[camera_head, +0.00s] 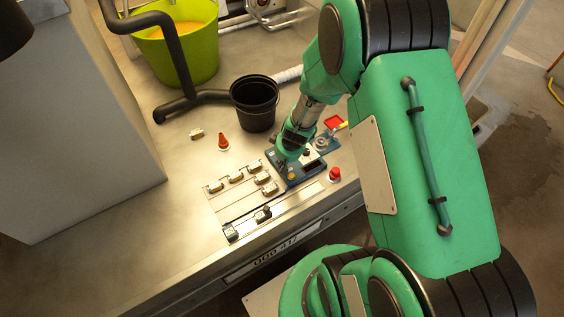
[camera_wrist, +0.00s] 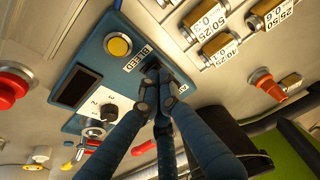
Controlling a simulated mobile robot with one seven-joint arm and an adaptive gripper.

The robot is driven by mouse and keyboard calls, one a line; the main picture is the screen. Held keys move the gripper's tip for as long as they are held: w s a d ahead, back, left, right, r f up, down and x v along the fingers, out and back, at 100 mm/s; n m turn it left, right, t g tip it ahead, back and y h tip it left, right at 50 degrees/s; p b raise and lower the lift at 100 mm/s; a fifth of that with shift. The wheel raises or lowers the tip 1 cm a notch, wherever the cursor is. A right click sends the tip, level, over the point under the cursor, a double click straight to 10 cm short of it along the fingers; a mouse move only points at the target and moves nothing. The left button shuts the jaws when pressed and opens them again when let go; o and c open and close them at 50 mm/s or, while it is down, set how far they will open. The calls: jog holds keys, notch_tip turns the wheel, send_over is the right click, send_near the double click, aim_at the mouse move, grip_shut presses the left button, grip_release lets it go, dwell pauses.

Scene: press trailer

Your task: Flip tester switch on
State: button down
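The tester is a blue panel (camera_wrist: 88,62) on the bench with a yellow round button (camera_wrist: 118,45), a dark rectangular window (camera_wrist: 75,88) and a black knob (camera_wrist: 109,112) beside small numerals. In the head view the blue panel (camera_head: 292,176) is partly covered by my wrist. My gripper (camera_wrist: 157,80) has its blue fingers drawn together, tips at the panel's edge beside the lettering. A small dark part (camera_wrist: 152,66) shows at the tips; whether it is the switch, and whether I touch it, I cannot tell. In the head view my gripper (camera_head: 290,158) is low over the panel.
A red mushroom button (camera_head: 334,174) stands right of the panel. Several labelled brass blocks (camera_head: 236,177) lie to the left, with an orange-red cone (camera_head: 223,142) behind. A black bucket (camera_head: 255,103) and a green bucket (camera_head: 183,45) stand farther back. The bench's left front is clear.

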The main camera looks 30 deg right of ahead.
jog(key=shift+s+f+t+b, duration=0.1)
jog(key=shift+f+t+b, duration=0.3)
jog(key=shift+b, duration=0.45)
jog(key=shift+w+r, duration=0.15)
jog(key=shift+w, duration=0.05)
jog(key=shift+w+r, duration=0.15)
jog(key=shift+w, duration=0.45)
jog(key=shift+r, duration=0.1)
jog(key=shift+r+p, duration=0.35)
jog(key=p+v, duration=0.4)
jog(key=v, duration=0.9)
jog(key=shift+s, duration=0.15)
